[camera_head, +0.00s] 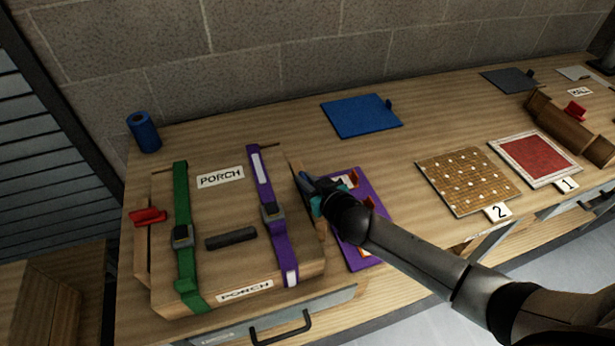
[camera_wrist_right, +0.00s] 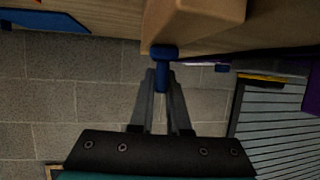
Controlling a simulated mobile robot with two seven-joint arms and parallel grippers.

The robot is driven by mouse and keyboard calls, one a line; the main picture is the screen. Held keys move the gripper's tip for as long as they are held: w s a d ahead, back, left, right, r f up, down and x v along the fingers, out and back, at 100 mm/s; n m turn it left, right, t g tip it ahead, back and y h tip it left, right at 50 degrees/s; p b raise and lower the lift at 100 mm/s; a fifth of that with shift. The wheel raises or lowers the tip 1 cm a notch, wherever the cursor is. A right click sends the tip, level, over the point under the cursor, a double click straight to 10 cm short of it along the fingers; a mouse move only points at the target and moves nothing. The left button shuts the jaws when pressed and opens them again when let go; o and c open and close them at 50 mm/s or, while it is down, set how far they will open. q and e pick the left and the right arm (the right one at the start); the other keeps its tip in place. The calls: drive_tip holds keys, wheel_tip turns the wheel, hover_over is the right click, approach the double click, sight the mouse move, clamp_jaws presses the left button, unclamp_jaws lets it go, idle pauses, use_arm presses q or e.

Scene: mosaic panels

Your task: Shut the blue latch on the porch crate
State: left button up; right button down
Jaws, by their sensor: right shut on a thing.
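The porch crate (camera_head: 215,274) is a wooden box with its lid down and PORCH labels on its top and front. My right gripper (camera_head: 309,190) is at the crate's right side. In the right wrist view, the right gripper (camera_wrist_right: 162,92) is shut on the blue latch (camera_wrist_right: 164,53), which projects from the wooden crate (camera_wrist_right: 205,15). In the head view the latch is mostly hidden by the gripper, and its exact angle is hard to tell. A red latch (camera_head: 148,217) sticks out on the crate's left side. My left gripper is not in view.
A green strap (camera_head: 184,215) and a purple strap (camera_head: 262,180) cross the lid beside a dark handle (camera_head: 231,238). A purple panel (camera_head: 372,192) lies close under my right wrist. A blue panel (camera_head: 361,116) and blue roll (camera_head: 144,131) are behind.

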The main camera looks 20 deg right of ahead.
drive_tip(key=n+g+y+p, duration=0.1)
drive_tip(key=n+y, duration=0.1)
drive_tip(key=shift+r+n+y, duration=0.15)
drive_tip(key=shift+n+y, duration=0.25)
drive_tip(key=shift+a+n+g+y, duration=0.15)
drive_tip(key=shift+n+g+y, duration=0.45)
drive_tip(key=shift+n+y, duration=0.15)
drive_tip(key=shift+s+a+n+g+y, duration=0.1)
drive_tip(key=shift+n+g+y, duration=0.4)
drive_tip(key=shift+n+y, duration=0.3)
drive_tip(key=shift+a+f+n+g+y+b, duration=0.15)
drive_tip(key=shift+f+n+g+y+b, duration=0.05)
drive_tip(key=shift+n+g+y+b, duration=0.5)
drive_tip(key=shift+s+n+g+y, duration=0.1)
drive_tip(key=shift+n+g+y, duration=0.25)
drive_tip(key=shift+n+g, duration=0.1)
drive_tip(key=shift+s+a+n+g+y+b, duration=0.2)
drive_tip(key=shift+n+g+y+b, duration=0.25)
drive_tip(key=shift+n+g+b, duration=1.35)
drive_tip(key=shift+s+a+n+g+y+b, duration=0.1)
drive_tip(key=shift+s+n+g+y+b, duration=0.65)
drive_tip(key=shift+b, duration=1.9)
drive_tip(key=shift+w+a+n+g+y+b, duration=0.1)
drive_tip(key=shift+w+n+g+y+b, duration=0.1)
drive_tip(key=shift+n+g+b, duration=1.55)
drive_tip(key=shift+r+m+b, duration=0.1)
drive_tip(key=shift+m+b, duration=0.2)
drive_tip(key=shift+b, duration=0.1)
